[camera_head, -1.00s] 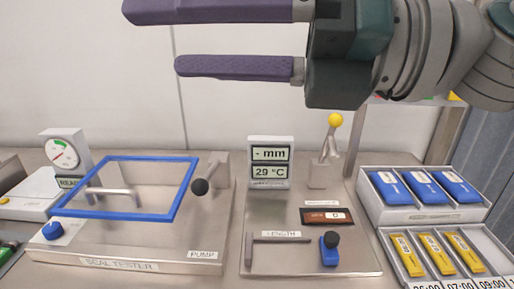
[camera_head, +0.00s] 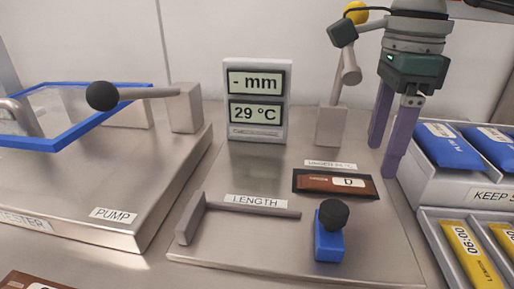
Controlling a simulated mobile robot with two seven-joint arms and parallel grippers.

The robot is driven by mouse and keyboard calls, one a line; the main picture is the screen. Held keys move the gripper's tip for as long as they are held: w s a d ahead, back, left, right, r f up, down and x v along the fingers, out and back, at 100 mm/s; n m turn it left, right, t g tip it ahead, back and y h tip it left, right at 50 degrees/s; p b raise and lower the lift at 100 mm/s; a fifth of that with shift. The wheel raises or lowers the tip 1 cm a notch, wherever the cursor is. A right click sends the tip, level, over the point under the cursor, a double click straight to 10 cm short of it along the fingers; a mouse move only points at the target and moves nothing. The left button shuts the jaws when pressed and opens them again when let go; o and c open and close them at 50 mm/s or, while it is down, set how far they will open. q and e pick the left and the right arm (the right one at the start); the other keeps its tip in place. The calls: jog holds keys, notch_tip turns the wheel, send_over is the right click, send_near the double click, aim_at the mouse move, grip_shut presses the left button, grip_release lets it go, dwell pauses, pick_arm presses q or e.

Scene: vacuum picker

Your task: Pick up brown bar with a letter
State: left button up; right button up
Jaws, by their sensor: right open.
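A brown bar (camera_head: 320,182) with a white label reading "D" lies flat on a dark pad on the metal length-measuring plate (camera_head: 240,172), behind a blue block with a black knob. My right gripper (camera_head: 381,160) points downward just right of and behind the bar. Its two purple fingers are apart with nothing between them, and it does not touch the bar. My left gripper is not in view. Part of another brown wrapper (camera_head: 28,281) shows at the bottom left edge.
A display (camera_head: 257,102) reads "- mm" and "29 °C". A lever with a yellow knob (camera_head: 356,12) stands close to my right gripper. The blue block (camera_head: 328,243) is in front of the bar. Blue packs (camera_head: 447,146) and yellow bars (camera_head: 467,252) sit in trays at right.

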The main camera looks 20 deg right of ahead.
aim_at(373, 184)
notch_tip(373, 184, down, 6)
jog(key=shift+r, duration=0.25)
jog(key=shift+c, duration=0.2)
grip_shut()
dwell(0.4)
